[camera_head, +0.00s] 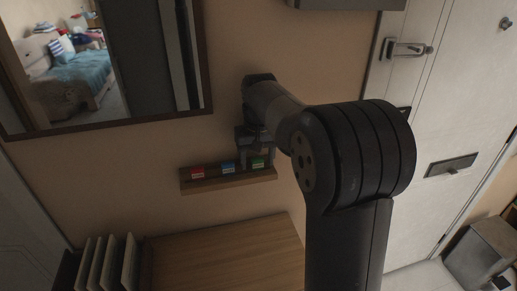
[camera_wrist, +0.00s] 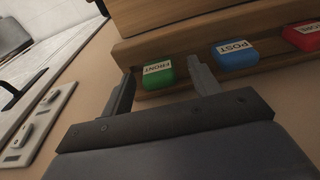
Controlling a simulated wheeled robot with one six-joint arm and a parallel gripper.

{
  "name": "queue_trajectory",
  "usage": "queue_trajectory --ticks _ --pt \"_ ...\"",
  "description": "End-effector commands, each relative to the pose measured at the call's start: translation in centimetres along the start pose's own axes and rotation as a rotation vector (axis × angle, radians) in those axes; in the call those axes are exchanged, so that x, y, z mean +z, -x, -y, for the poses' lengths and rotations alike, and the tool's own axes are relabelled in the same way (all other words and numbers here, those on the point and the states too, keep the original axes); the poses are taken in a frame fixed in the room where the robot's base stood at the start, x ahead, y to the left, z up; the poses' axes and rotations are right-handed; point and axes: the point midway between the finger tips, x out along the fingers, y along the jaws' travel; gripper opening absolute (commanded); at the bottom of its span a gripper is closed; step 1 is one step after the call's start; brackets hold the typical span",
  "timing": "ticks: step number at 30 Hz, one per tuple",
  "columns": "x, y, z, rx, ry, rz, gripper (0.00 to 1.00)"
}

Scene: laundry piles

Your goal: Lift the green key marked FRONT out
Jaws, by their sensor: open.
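The green key (camera_wrist: 158,77) has a white label reading FRONT, upside down in the wrist view. It sits at the end of a wooden wall rack and shows small in the head view (camera_head: 257,164). My gripper (camera_wrist: 161,75) is open, with one finger on each side of the green key in the picture; I cannot tell whether either finger touches it. In the head view my gripper (camera_head: 254,152) is just above the rack's right end, partly hidden by my arm.
A blue key (camera_wrist: 234,53) marked POST sits beside the green one, and a red key (camera_wrist: 303,36) beyond it. The wooden rack (camera_head: 228,184) is fixed below a framed mirror (camera_head: 106,124). A white door (camera_head: 450,110) stands to the right, a wooden top (camera_head: 225,255) below.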

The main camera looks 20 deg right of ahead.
Motion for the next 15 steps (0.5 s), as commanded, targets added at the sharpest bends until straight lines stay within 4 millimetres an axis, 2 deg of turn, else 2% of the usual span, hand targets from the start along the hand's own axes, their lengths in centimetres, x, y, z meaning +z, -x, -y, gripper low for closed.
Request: queue_trajectory --ticks 8,15 --pt "-0.01 -0.19 0.00 0.000 0.000 -0.001 0.58" --pt "0.00 -0.17 0.00 0.000 0.000 -0.001 0.40"
